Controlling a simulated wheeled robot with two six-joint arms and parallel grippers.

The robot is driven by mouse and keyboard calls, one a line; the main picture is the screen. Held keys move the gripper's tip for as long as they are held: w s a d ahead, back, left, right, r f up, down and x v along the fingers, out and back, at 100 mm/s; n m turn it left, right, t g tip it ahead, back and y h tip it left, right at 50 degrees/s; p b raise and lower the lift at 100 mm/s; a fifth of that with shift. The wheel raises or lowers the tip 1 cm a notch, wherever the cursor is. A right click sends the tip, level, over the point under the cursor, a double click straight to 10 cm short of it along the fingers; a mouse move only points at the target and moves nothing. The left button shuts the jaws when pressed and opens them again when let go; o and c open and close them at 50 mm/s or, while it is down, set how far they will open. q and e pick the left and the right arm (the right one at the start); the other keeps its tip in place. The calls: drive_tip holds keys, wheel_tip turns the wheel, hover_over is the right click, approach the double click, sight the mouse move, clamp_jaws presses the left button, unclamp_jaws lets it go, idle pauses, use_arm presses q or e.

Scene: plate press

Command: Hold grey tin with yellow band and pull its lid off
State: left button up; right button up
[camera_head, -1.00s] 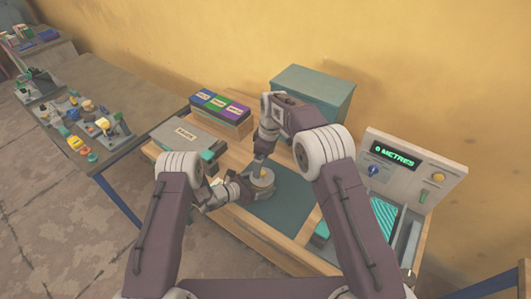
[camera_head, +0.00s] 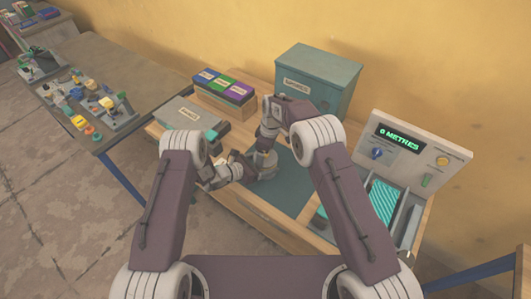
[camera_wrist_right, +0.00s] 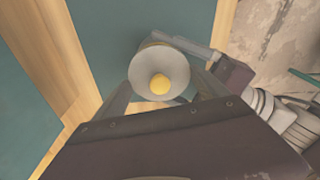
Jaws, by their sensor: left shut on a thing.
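The grey tin (camera_head: 265,172) stands on the dark mat in the head view, partly hidden by my grippers. The right wrist view shows its round grey lid (camera_wrist_right: 147,66) from above, with a yellow knob (camera_wrist_right: 160,84) in the middle. My right gripper (camera_head: 265,152) is above the tin, pointing down. Its fingers are apart on both sides of the lid, seemingly open.
A teal box (camera_head: 317,82) stands behind, with a blue, green and purple row of boxes (camera_head: 225,88) to its left. A grey labelled case (camera_head: 190,117) lies left of the tin. Bare mat (camera_head: 290,182) lies right of the tin.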

drive_tip(key=shift+r, duration=0.2)
idle(0.6)
drive_tip(key=shift+r, duration=0.95)
drive_tip(key=shift+r, duration=2)
use_arm(q)
drive_tip(key=o, duration=2.1)
